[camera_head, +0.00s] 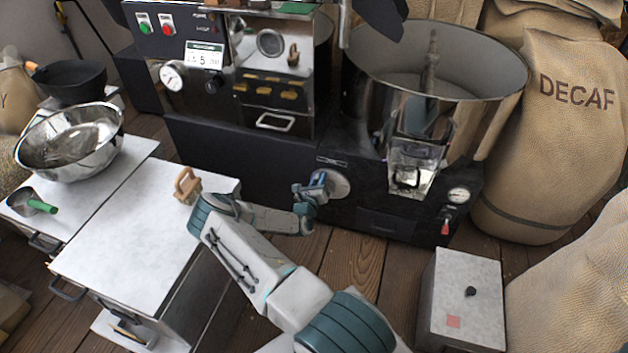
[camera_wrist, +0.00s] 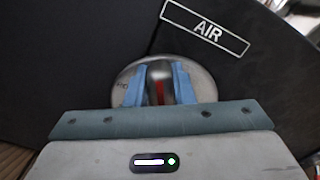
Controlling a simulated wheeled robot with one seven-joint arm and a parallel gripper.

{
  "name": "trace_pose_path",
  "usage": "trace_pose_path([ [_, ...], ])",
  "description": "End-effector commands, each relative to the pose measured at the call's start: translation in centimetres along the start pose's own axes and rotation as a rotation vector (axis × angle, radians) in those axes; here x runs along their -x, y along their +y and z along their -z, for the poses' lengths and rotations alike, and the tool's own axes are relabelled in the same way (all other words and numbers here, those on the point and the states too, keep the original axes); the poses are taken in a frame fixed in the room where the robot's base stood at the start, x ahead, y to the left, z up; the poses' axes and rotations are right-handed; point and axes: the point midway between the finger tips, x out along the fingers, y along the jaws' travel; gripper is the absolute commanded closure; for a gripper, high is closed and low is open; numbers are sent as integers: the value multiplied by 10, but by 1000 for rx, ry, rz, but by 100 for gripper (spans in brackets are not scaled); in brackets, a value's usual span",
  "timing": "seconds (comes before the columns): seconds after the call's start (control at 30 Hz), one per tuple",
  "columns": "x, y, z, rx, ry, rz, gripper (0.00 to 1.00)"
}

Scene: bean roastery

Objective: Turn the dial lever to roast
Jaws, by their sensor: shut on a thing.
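The dial is a round silver plate (camera_head: 338,185) on the low front of the black machine. It also shows in the wrist view (camera_wrist: 122,82), below a white-framed AIR label (camera_wrist: 204,27). The dial lever (camera_wrist: 160,78) is a rounded metal handle with a red mark, standing out from the plate. My gripper (camera_head: 315,187) has its two blue fingers on either side of the lever and is shut on it. The lever is mostly hidden by my fingers in the head view. Any roast mark on the dial cannot be made out.
A large steel drum (camera_head: 470,85) stands above and right of the dial, with a clear container (camera_head: 415,165) on its front. A grey box (camera_head: 462,300) stands at lower right. A white-topped cabinet (camera_head: 130,235) is left of my arm. Sacks (camera_head: 560,140) line the right side.

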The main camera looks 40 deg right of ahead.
Motion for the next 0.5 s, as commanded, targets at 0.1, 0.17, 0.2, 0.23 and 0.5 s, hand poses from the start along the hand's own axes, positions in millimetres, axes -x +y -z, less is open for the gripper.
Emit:
trace_pose_path([
  [0.1, -1, -3, 5, 23, 8, 7, 100],
  [0.17, -2, -4, 6, 30, 10, 9, 100],
  [0.2, -2, -5, 7, 33, 11, 10, 100],
  [0.23, -2, -5, 7, 34, 11, 11, 100],
  [0.5, -2, -5, 8, 38, 13, 11, 100],
])
